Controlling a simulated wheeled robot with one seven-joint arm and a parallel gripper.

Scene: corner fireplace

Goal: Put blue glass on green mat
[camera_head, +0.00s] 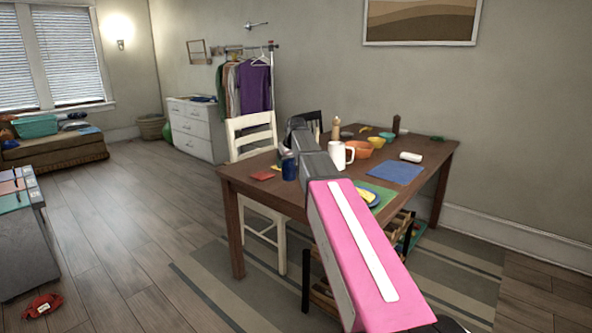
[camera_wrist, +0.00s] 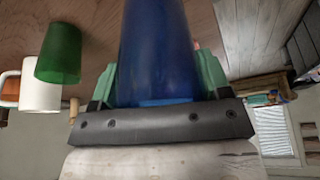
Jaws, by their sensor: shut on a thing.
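The blue glass (camera_head: 289,167) is at the left part of the wooden table, and it fills the middle of the wrist view (camera_wrist: 157,50). My gripper (camera_wrist: 158,82) is shut on it, with a green finger on each side. Whether the glass rests on the table or hangs just above it, I cannot tell. The green mat (camera_head: 386,200) lies near the table's front edge, right of the glass. It is partly hidden behind my pink arm, and a plate with something yellow (camera_head: 368,195) is on it.
A white mug (camera_head: 341,154) stands right of the glass; a green glass (camera_wrist: 60,52) shows beside the mug in the wrist view. A blue mat (camera_head: 397,172), orange bowls (camera_head: 359,149) and a red item (camera_head: 262,176) are on the table. A white chair (camera_head: 252,138) stands at its left.

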